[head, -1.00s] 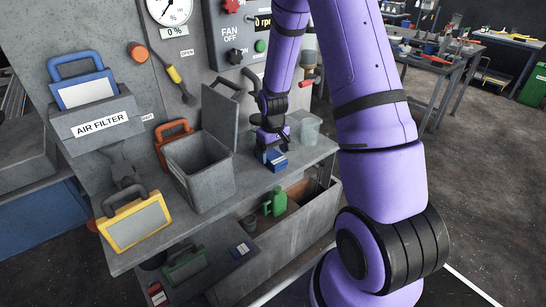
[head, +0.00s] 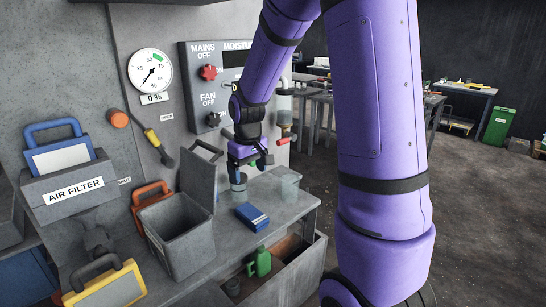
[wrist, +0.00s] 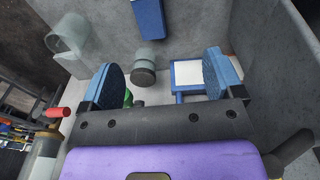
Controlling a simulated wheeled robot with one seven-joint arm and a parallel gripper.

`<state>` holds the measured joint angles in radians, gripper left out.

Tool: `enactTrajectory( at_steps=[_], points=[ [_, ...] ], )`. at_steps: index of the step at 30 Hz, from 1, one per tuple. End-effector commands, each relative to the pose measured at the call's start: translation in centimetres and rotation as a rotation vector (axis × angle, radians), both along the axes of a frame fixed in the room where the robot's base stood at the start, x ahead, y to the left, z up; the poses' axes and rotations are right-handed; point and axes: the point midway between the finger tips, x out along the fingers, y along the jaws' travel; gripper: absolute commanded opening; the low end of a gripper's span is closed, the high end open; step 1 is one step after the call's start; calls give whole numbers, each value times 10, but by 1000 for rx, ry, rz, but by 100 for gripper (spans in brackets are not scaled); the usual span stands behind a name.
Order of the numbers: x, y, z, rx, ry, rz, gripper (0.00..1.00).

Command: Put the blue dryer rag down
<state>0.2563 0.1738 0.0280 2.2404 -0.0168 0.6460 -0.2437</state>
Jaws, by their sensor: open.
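The blue dryer rag (head: 252,216) lies flat on the grey bench, to the right of the open grey bin, with a pale marking on it. My gripper (head: 250,160) is above and behind the rag, apart from it, with nothing between its fingers. In the wrist view my gripper (wrist: 163,82) shows its two blue finger pads wide apart. A blue block-like piece at the top of that view looks like the rag (wrist: 148,18).
The open grey bin (head: 178,238) stands left of the rag. A clear container (head: 287,183) stands at the bench's right end, and a grey jar (head: 238,187) is below my gripper. The wall panel (head: 205,85) is close behind.

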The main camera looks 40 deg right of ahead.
Motion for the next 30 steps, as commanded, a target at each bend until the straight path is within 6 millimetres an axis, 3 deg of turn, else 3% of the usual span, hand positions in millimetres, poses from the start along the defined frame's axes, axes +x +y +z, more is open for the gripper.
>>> enactTrajectory(
  at_steps=[8,15,24,30],
  points=[
    [-41,33,68,-15,-93,-3,87],
    [-95,62,119,-16,-184,-9,87],
    [-173,90,161,4,-304,-18,87],
    [-214,100,170,23,-360,-20,87]
  ],
)
